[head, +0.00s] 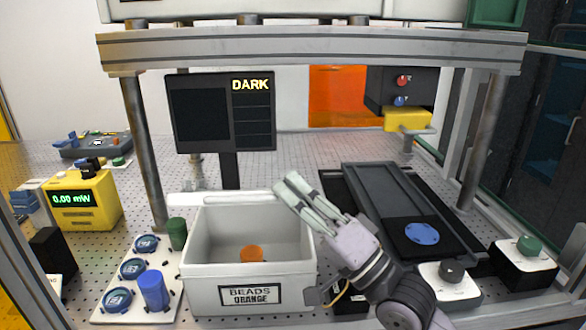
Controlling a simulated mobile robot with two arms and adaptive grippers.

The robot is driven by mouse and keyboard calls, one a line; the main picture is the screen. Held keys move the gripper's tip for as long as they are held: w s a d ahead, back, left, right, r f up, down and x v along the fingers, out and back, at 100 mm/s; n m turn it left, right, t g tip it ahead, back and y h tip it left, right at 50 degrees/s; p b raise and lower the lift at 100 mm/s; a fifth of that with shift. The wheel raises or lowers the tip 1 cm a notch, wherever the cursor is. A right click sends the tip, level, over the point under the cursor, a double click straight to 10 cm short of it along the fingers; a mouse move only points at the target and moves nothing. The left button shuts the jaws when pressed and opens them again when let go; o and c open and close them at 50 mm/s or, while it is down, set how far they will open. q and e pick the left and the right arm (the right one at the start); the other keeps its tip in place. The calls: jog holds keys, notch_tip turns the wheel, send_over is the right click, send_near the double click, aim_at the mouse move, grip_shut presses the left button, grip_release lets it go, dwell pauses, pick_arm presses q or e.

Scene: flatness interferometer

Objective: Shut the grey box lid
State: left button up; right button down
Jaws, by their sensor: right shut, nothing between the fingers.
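The grey box (205,298), labelled "BEADS ORANGE", stands open at the front centre of the perforated table. An orange round piece (251,253) lies inside it. A pale strip along the box's back edge looks like the lid (222,199), seen nearly edge-on; its exact angle cannot be told. My right gripper (287,188) comes in from the lower right. Its fingers are together and empty, with the tips at the lid's right end; whether they touch it cannot be told. The gripper and its wrist hide the box's back right corner. My left gripper is not in view.
Left of the box are a white plate (103,308) with blue discs, a blue cylinder (154,290) and a green cylinder (177,233). A dark rail stage (385,195) lies to the right. A monitor (253,135) reads "DARK". A grey beam (310,48) spans overhead on posts.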

jog(key=s+f+b, duration=0.3)
jog(key=f, duration=0.5)
jog(key=shift+s+f+b, duration=0.3)
jog(key=shift+f, duration=0.1)
jog(key=shift+f, duration=0.1)
